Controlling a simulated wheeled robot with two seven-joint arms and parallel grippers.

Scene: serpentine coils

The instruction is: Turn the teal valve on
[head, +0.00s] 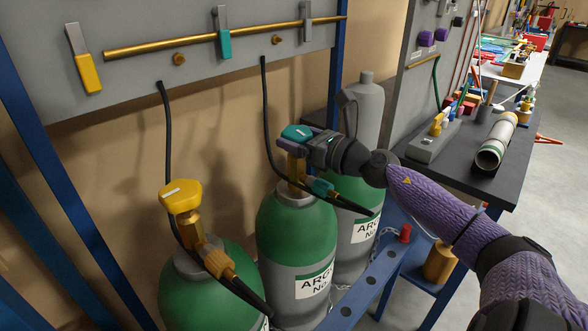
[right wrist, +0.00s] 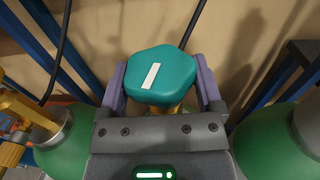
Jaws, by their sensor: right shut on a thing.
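The teal valve (head: 297,132) is a rounded knob with a white mark, on top of the brass stem of the middle green and grey cylinder (head: 297,240). In the right wrist view the teal valve (right wrist: 161,75) sits between the two purple fingers, its white mark tilted slightly to the right. My right gripper (head: 300,140) is shut on the teal valve, with its arm coming in from the right. The fingers touch the knob on its left and right sides. My left gripper does not show.
A cylinder with a yellow valve (head: 181,196) stands at the front left. Another green cylinder (head: 356,235) stands behind to the right. Black hoses hang from the grey panel (head: 150,45) with a brass pipe. A dark bench (head: 450,165) holds a grey tube (head: 496,142).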

